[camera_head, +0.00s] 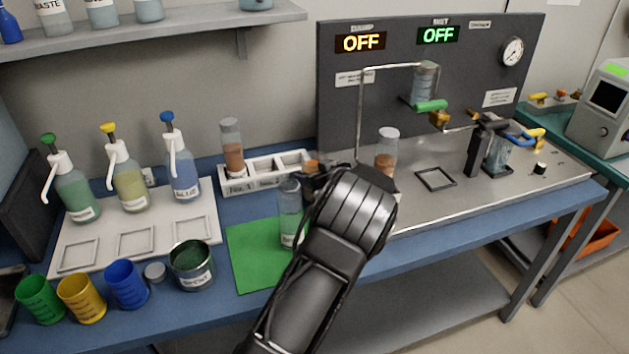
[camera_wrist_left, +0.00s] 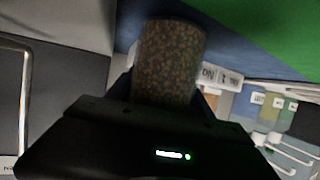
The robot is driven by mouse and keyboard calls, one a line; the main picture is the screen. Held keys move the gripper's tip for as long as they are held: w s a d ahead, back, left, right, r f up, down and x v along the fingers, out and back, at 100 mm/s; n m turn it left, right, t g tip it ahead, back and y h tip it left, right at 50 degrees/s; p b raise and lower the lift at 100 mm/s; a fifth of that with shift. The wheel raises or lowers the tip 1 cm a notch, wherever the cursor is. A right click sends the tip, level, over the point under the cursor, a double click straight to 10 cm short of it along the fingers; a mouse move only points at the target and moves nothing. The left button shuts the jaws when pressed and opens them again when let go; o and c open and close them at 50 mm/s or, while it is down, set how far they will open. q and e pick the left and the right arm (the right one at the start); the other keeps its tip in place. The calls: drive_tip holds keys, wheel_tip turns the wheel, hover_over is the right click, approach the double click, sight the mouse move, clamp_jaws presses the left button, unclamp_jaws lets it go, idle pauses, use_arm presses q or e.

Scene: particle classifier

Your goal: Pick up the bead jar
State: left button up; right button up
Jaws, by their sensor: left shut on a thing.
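In the left wrist view the bead jar (camera_wrist_left: 168,60), a cylinder full of brown granules, stands out from between the fingers of my left gripper. In the head view my left gripper (camera_head: 322,178) is shut, and only a small brown-orange patch shows at its fingers; the gripper hides most of what it holds. Similar jars with brown contents stand in the white No. 1 rack (camera_head: 262,180) and, partly behind my wrist, on the metal bench. My right gripper is not in view.
A clear jar (camera_head: 290,207) stands on the green mat (camera_head: 255,262), close to my left arm. Pump bottles (camera_head: 129,182), coloured cups (camera_head: 127,283) and a tin (camera_head: 192,268) are at the left. The metal bench (camera_head: 450,210) carries an apparatus and a black square frame.

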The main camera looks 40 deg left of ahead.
use_arm(q)
drive_tip(key=c, duration=1)
drive_tip(key=shift+r, duration=0.3)
wheel_tip(320, 180, up, 27)
drive_tip(key=shift+r+b, duration=0.15)
drive_tip(key=shift+b, duration=0.3)
idle(1.1)
drive_tip(key=shift+r, duration=0.1)
idle(0.8)
